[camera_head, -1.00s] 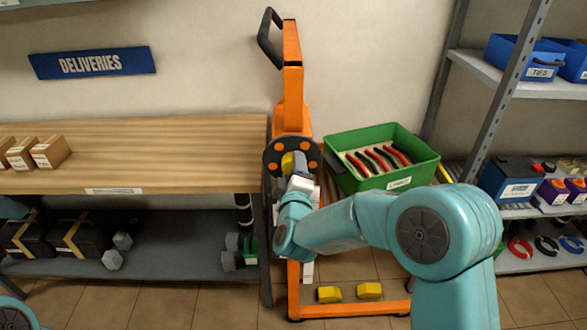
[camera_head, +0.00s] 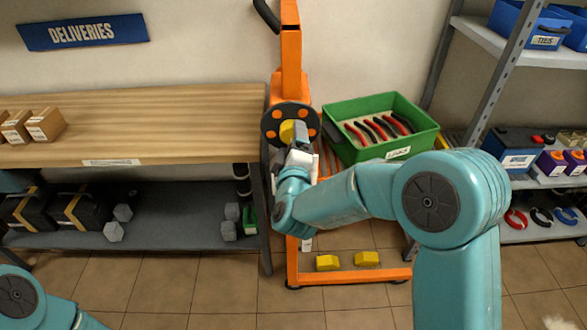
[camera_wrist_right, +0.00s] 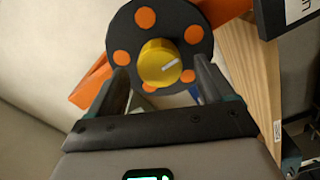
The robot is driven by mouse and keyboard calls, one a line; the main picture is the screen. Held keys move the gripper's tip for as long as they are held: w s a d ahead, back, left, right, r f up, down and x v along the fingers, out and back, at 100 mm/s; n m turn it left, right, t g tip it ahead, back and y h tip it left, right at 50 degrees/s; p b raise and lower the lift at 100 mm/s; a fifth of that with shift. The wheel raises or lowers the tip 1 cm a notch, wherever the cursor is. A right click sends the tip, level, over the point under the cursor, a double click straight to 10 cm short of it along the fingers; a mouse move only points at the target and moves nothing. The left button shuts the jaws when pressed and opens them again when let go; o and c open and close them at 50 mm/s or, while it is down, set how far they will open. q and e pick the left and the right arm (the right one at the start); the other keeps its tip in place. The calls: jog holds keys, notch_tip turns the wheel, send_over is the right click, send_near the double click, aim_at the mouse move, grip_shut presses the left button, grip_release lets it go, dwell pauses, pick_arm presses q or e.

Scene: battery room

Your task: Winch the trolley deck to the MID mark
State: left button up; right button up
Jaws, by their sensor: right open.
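The orange trolley (camera_head: 291,60) stands upright against the wall, right of the bench. Its winch wheel is a black disc (camera_head: 269,124) with orange dots and a yellow knob (camera_head: 287,132). The wrist view shows the wheel (camera_wrist_right: 180,18) and knob (camera_wrist_right: 158,62) close up. My right gripper (camera_head: 298,143) is at the wheel. Its jaws are open, one finger on each side of the knob in the wrist view; I cannot tell whether they touch it. The trolley deck and MID mark cannot be made out; my right arm covers part of the mast. My left gripper is out of view.
A wooden bench (camera_head: 150,115) with small boxes is at left, with black cases on its lower shelf. A metal rack (camera_head: 485,110) stands farther right. Yellow blocks (camera_head: 328,262) sit by the trolley base.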

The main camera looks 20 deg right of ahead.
jog(key=b+v, duration=0.2)
jog(key=v, duration=1.2)
